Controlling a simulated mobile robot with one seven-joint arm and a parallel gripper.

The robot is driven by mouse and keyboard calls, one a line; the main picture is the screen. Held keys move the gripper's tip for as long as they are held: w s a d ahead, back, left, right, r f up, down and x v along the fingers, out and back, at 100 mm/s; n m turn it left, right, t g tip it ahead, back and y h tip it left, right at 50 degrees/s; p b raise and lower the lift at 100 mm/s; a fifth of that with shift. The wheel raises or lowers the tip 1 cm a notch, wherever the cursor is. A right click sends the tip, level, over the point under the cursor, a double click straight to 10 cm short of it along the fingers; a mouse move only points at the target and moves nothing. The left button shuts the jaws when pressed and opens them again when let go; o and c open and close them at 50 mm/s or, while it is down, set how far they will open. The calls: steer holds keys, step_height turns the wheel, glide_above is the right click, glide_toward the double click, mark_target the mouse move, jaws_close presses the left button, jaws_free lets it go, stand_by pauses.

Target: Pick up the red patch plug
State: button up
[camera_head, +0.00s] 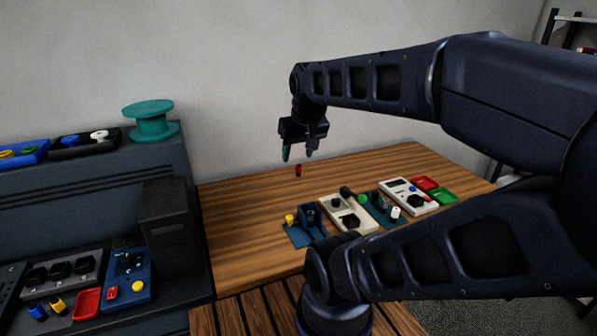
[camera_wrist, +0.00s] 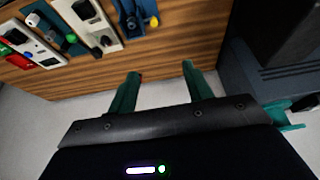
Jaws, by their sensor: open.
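A small red plug (camera_head: 298,171) with a dark part stands alone on the wooden table near its back edge, in the head view. My gripper (camera_head: 297,155) hangs just above it in the picture, green fingers pointing down, open, with nothing between them. The height of the gap between fingertips and plug is hard to tell. In the wrist view my gripper's two green fingers (camera_wrist: 160,72) are spread apart, and I cannot make out the plug between them.
A row of modules, including a blue one (camera_head: 305,235) and a beige one (camera_head: 346,214), lies along the table's front. Red (camera_head: 425,184) and green (camera_head: 443,196) trays sit at right. A dark console (camera_head: 90,200) with a teal spool (camera_head: 150,120) stands left. The table's back left is clear.

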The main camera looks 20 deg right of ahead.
stand_by(0.8)
steer(key=m+g, duration=0.5)
steer(key=m, duration=1.4)
glide_above(299, 164)
steer(key=f, duration=2.2)
steer(key=shift+s+d+f, duration=0.1)
steer(key=shift+d+f, duration=0.1)
steer(key=shift+f, duration=0.2)
step_height(299, 164, down, 6)
steer(key=shift+r, duration=0.1)
steer(key=shift+a+f, duration=0.15)
steer(key=shift+f, duration=1.15)
steer(key=shift+a+f, duration=0.15)
steer(key=shift+f, duration=1.15)
